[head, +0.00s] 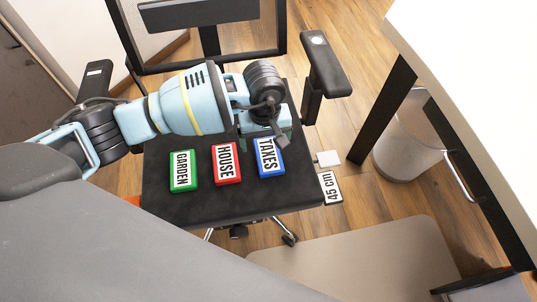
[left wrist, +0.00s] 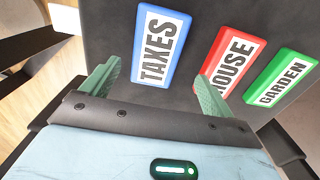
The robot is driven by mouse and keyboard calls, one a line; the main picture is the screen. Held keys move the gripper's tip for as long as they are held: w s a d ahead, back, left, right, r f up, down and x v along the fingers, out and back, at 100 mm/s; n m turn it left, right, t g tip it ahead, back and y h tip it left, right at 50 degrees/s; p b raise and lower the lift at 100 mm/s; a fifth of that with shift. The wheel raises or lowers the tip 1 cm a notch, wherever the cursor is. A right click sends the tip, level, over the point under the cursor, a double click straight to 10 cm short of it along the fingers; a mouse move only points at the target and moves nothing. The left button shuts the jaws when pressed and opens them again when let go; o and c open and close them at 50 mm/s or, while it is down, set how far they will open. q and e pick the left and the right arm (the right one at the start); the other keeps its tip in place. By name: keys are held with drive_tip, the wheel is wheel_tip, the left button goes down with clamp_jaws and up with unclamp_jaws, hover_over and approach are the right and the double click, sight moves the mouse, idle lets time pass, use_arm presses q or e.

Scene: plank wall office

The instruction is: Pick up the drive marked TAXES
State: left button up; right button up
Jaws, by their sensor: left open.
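The blue drive marked TAXES (head: 269,158) lies flat on the black chair seat (head: 215,205), at the right of a row of drives. It also shows in the left wrist view (left wrist: 161,47), ahead of and between the fingers. My left gripper (head: 268,133) is just beyond the far end of this drive in the head view. In the left wrist view its green fingers (left wrist: 156,88) are spread apart with nothing between them. My right gripper is not in view.
A red HOUSE drive (head: 227,164) and a green GARDEN drive (head: 183,171) lie beside the TAXES drive. The chair's armrest (head: 325,64) rises at the right. A white desk (head: 480,70) stands further right.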

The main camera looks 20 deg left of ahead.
sight(268, 153)
use_arm(q)
drive_tip(key=f, duration=0.1)
drive_tip(key=f+b, duration=0.1)
drive_tip(key=f, duration=0.2)
drive_tip(key=shift+d+f, duration=0.35)
drive_tip(key=shift+f, duration=0.15)
drive_tip(key=shift+c, duration=0.7)
drive_tip(key=c, duration=1)
drive_tip(key=shift+c, duration=0.2)
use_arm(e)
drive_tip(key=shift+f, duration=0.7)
use_arm(q)
drive_tip(key=shift+r, duration=0.2)
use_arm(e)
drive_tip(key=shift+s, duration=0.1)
